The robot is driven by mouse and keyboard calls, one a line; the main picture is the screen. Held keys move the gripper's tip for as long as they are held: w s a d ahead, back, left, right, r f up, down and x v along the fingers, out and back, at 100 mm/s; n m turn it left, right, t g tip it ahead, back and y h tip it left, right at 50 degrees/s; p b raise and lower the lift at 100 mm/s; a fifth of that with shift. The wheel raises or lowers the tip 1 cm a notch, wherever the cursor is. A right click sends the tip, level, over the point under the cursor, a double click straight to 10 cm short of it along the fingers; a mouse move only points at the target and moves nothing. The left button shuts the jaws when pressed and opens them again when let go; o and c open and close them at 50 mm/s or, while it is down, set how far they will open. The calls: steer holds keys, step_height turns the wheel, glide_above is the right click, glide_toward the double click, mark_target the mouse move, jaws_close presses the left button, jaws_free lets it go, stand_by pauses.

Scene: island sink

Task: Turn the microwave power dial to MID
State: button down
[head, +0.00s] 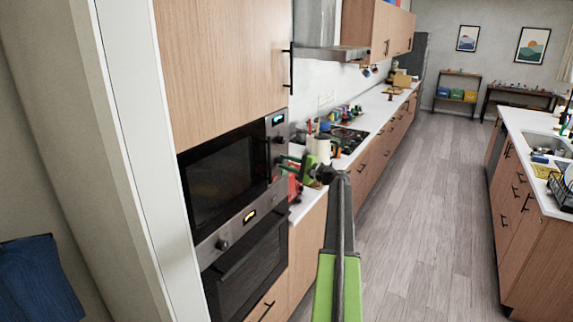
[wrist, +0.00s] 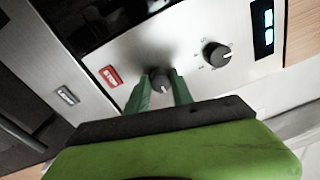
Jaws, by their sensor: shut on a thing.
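The microwave (head: 215,182) is built into the tall wooden cabinet at the left, with a dark glass door and a steel control panel. Its panel carries two dark round dials. In the wrist view, the lower dial (wrist: 160,81) sits between my green fingertips, and my gripper (wrist: 161,90) is shut on it. The upper dial (wrist: 216,55) is free, beside the lit display (wrist: 263,28). The dial markings are too small to read. In the head view, my gripper (head: 282,161) reaches the panel from the right and hides the lower dial.
An oven (head: 245,265) with its own knob and display lies below the microwave. In the wrist view, a red label (wrist: 109,76) is left of the held dial. A counter with a white jug (head: 321,150) runs behind my arm. The wooden floor at right is clear.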

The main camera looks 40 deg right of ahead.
steer(key=n, duration=0.5)
steer(key=shift+f+n+b, duration=0.15)
steer(key=shift+n+b, duration=0.15)
steer(key=shift+n, duration=0.1)
stand_by(0.4)
steer(key=c, duration=1.1)
jaws_free()
steer(key=s+d, duration=0.1)
steer(key=s, duration=0.4)
steer(key=s+d, duration=0.1)
steer(key=s, duration=0.5)
steer(key=s+d, duration=0.1)
steer(key=s, duration=0.5)
steer(key=shift+d+f+b, duration=0.4)
